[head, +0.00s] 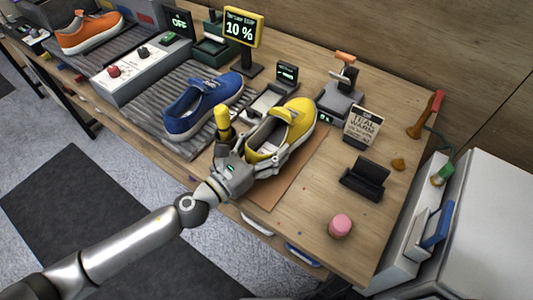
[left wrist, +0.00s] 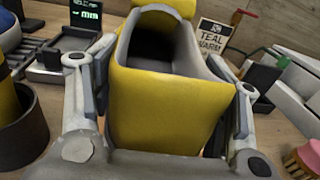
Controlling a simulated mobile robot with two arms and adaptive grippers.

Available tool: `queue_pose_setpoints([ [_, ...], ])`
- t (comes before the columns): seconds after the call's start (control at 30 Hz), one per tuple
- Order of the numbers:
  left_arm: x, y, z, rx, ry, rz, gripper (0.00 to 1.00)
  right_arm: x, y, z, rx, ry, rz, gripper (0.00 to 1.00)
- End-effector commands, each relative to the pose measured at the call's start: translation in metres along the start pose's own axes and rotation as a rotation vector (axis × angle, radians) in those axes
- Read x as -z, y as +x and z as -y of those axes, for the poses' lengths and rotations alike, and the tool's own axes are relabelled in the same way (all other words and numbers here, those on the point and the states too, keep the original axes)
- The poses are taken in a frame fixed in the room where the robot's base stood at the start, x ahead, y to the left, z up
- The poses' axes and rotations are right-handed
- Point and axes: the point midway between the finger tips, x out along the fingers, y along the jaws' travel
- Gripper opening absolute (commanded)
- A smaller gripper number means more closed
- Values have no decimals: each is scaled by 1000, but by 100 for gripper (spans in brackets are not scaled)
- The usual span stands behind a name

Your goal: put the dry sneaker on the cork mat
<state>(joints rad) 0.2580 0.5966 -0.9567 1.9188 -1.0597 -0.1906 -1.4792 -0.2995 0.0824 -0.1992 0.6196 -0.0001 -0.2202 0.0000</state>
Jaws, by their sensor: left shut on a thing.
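A yellow sneaker (head: 292,125) is between the fingers of my left gripper (head: 266,162), which is shut on it. In the left wrist view the yellow sneaker (left wrist: 165,105) fills the middle, heel towards me, with a finger on each side. The sneaker is over the brown cork mat (head: 295,182); I cannot tell whether its sole touches the mat. A blue sneaker (head: 203,103) rests on a grey ribbed mat, and an orange sneaker (head: 90,33) sits farther left. My right gripper is not in view.
A yellow-black display (head: 243,28) reads 10 %. A yellow-topped bottle or brush (head: 223,122) stands close left of my gripper. A "TEAL WARM" sign (head: 362,127), a black stand (head: 363,180) and a pink round object (head: 340,226) are to the right. The table's front right is mostly free.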

Motion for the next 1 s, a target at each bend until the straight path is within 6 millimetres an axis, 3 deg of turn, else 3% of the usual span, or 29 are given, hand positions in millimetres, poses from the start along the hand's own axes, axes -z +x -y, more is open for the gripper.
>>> queue_pose_setpoints([
  [0.03,13,-1,0,-2,-4,1,33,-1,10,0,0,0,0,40],
  [0.17,29,-1,-2,-2,-4,1,33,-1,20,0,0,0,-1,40],
  [0.57,32,-1,-2,-1,0,2,33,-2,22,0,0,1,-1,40],
  [0.6,32,-1,-2,-1,-1,0,73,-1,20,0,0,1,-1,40],
  [0.73,32,-1,-2,-1,-1,-1,89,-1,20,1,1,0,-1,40],
  [1.0,32,-1,-2,-1,-1,-1,90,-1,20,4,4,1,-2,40],
])
